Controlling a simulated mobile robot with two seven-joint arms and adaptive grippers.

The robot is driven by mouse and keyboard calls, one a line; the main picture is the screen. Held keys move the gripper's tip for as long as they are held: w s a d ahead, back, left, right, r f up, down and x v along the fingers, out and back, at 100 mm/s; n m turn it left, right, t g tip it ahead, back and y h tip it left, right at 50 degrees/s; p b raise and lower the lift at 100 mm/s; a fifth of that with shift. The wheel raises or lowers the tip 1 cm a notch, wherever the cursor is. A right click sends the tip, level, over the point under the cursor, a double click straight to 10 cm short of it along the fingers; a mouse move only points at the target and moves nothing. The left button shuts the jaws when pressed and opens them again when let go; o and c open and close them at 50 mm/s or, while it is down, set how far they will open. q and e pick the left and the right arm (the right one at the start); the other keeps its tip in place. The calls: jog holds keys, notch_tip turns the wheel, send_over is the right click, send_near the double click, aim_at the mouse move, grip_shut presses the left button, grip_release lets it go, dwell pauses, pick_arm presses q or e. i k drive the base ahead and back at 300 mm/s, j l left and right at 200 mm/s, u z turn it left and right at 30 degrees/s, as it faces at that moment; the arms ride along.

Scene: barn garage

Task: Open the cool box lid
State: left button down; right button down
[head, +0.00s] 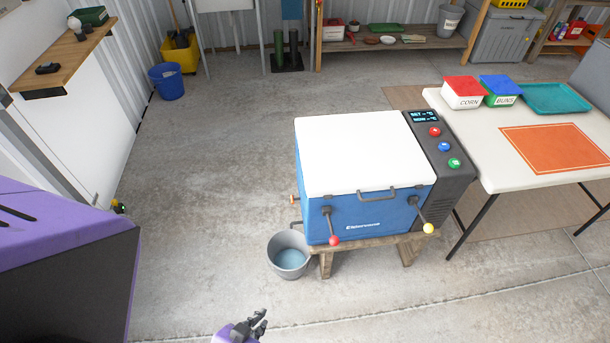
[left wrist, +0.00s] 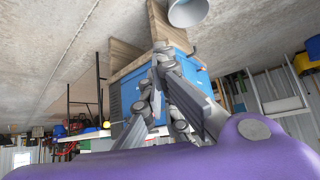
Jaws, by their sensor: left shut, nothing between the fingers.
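The cool box (head: 365,218) is blue with a white lid (head: 362,152), which lies flat and closed on top. A dark handle (head: 378,193) sits at the lid's front edge. Two dark levers on the front point downward, one with a red knob (head: 334,241) and one with a yellow knob (head: 428,228). My left gripper (head: 262,317) is low in front of the box, to its left, apart from it and empty. In the left wrist view my left gripper's fingers (left wrist: 160,52) are closed together, with the blue box (left wrist: 200,79) behind them. My right gripper is not in view.
The box stands on a wooden bench (head: 325,262). A grey bucket (head: 288,262) is on the floor beside its left front leg. A control panel (head: 440,150) and a white table (head: 500,180) are on the right.

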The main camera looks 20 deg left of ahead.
aim_at(341, 154)
jog(key=i+l+u, duration=0.1)
jog(key=l+u, duration=0.25)
jog(key=l, duration=0.15)
jog(key=i+l+u, duration=0.1)
jog(key=l+u, duration=0.25)
jog(key=l, duration=0.15)
jog(key=l+u, duration=0.3)
jog(key=l, duration=0.2)
